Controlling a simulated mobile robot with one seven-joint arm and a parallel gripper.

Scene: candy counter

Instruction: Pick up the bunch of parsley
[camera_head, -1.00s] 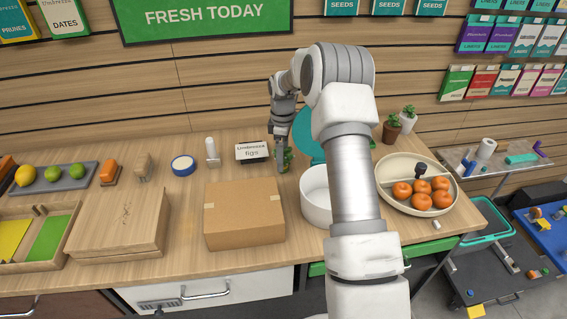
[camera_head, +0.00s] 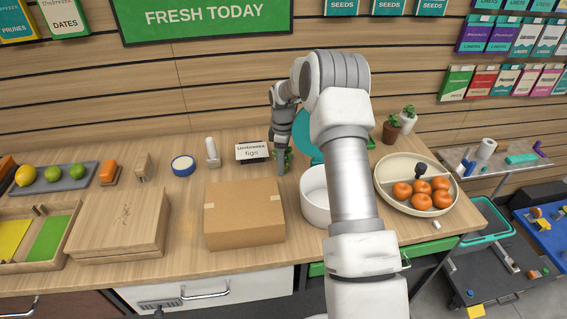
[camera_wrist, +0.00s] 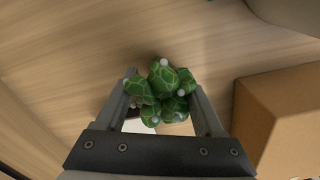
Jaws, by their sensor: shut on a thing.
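The bunch of parsley (camera_wrist: 163,88) is a cluster of green, patterned lobes with small pale tips. In the wrist view it sits between the two fingers of my gripper (camera_wrist: 165,100), which press on it from both sides. In the head view my gripper (camera_head: 280,165) points down behind the cardboard box, and only a bit of the green parsley (camera_head: 289,157) shows beside the fingers. I cannot tell whether the parsley touches the counter.
A cardboard box (camera_head: 243,220) stands in front of my gripper. A white round pot (camera_head: 314,200) with a teal lid (camera_head: 308,140) is to its right. A figs sign (camera_head: 251,151) stands close on the left. A tray of oranges (camera_head: 450,197) lies farther right.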

